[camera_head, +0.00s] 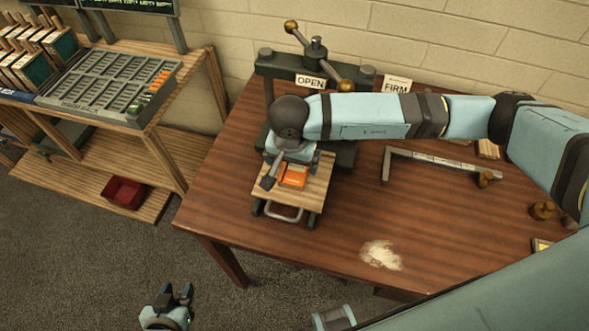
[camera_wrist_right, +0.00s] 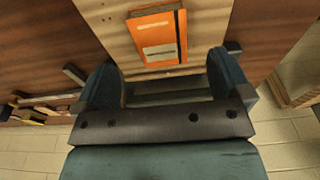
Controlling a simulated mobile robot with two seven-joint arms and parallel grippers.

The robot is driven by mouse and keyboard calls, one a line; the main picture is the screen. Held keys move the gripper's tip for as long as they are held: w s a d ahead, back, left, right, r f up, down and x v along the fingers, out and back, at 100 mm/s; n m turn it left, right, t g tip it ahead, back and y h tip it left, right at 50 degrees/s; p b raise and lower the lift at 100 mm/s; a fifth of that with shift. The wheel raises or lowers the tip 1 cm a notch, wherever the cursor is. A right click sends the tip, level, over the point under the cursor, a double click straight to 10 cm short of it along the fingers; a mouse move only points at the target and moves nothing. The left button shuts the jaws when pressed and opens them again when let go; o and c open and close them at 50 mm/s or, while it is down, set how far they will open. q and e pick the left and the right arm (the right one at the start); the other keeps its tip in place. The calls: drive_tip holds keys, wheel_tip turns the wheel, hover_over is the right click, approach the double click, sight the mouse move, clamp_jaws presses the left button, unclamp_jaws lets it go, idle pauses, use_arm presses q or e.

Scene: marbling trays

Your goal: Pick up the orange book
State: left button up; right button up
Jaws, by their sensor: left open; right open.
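The orange book (camera_head: 294,177) lies flat on the light wooden board (camera_head: 313,196) in front of the press. In the right wrist view the orange book (camera_wrist_right: 155,40) shows a pale label and a dark strap, ahead of the fingers. My right gripper (camera_head: 288,172) is just above the board at the book, and its hand hides part of the book's far side. In its wrist view the right gripper (camera_wrist_right: 165,75) has its fingers wide apart with nothing between them. My left gripper (camera_head: 175,292) is open and empty over the floor, in front of the table.
The dark press (camera_head: 318,68) with brass-knobbed handles stands behind the board. A metal bracket (camera_head: 430,158) and a pale powder patch (camera_head: 381,255) are on the table (camera_head: 235,190). A shelf rack with a grey type tray (camera_head: 108,85) and a red bin (camera_head: 124,192) stands left.

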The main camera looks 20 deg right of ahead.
sight(294, 171)
drive_tip(key=shift+w+f, duration=0.1)
drive_tip(key=shift+f, duration=0.45)
drive_tip(key=f, duration=0.1)
drive_tip(key=f+p, duration=0.1)
drive_tip(key=f, duration=0.1)
drive_tip(key=w+f, duration=0.1)
drive_tip(key=shift+d+f+p, duration=0.2)
drive_tip(key=shift+d+p, duration=0.15)
drive_tip(key=shift+f, duration=0.25)
drive_tip(key=c, duration=1)
drive_tip(key=shift+r, duration=0.1)
